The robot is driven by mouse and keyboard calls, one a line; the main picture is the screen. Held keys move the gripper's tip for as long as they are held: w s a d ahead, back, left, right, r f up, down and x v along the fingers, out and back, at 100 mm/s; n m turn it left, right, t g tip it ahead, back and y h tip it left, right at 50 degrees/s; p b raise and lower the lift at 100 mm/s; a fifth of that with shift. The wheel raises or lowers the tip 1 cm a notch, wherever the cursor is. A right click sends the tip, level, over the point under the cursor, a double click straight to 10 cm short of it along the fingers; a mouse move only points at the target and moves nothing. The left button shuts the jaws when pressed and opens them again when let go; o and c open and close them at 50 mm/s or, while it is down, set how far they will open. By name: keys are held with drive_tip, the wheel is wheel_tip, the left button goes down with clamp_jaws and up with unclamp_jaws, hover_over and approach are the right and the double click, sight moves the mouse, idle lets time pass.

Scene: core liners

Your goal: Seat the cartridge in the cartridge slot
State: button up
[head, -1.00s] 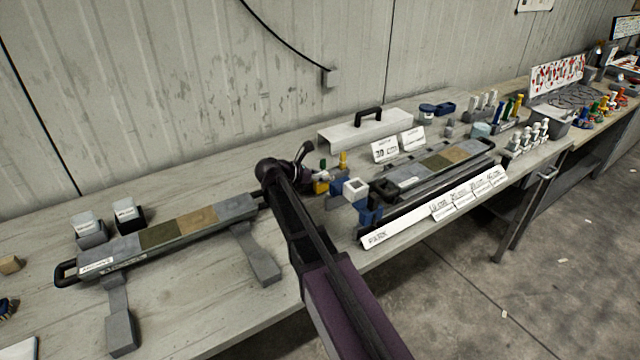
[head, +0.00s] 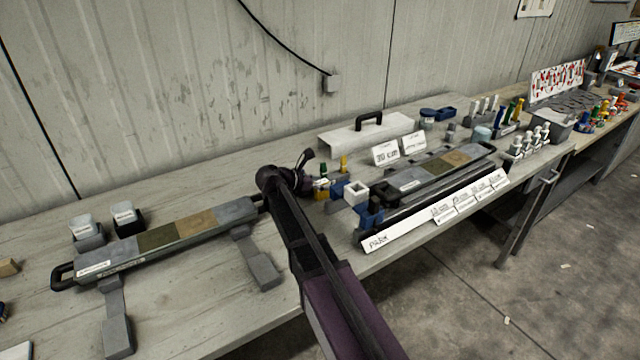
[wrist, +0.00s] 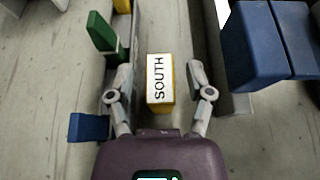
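My gripper (wrist: 160,84) is open in the wrist view, with one finger on each side of a yellow block with a white top reading "SOUTH" (wrist: 159,80). Gaps show between the block and both fingers. In the head view my gripper (head: 314,183) is low over the bench, beside small yellow and blue pieces, and its fingers are hard to make out. No piece is visibly marked as the cartridge, and I cannot pick out its slot. A long grey tray with coloured sections (head: 238,212) lies at left; a similar one (head: 409,186) is right of my gripper.
A white handled cover (head: 345,139) and signs (head: 386,153) are behind. A labelled white rail (head: 400,233) edges the bench front.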

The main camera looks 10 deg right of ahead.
drive_tip(key=shift+r, duration=0.1)
drive_tip(key=shift+r, duration=0.1)
drive_tip(key=p+v, duration=0.5)
drive_tip(key=v, duration=0.7)
idle(0.5)
drive_tip(key=o, duration=0.5)
drive_tip(key=shift+p, duration=0.3)
drive_tip(key=shift+c, duration=0.2)
wheel_tip(320, 180, up, 6)
drive_tip(key=m+g+y+p, duration=0.4)
drive_tip(key=m+y+p, duration=0.8)
drive_tip(key=m+p, duration=0.55)
hover_over(321, 181)
drive_tip(key=shift+w+r+m+b, duration=0.1)
drive_tip(key=shift+m+b, duration=0.15)
drive_tip(key=shift+b, duration=0.15)
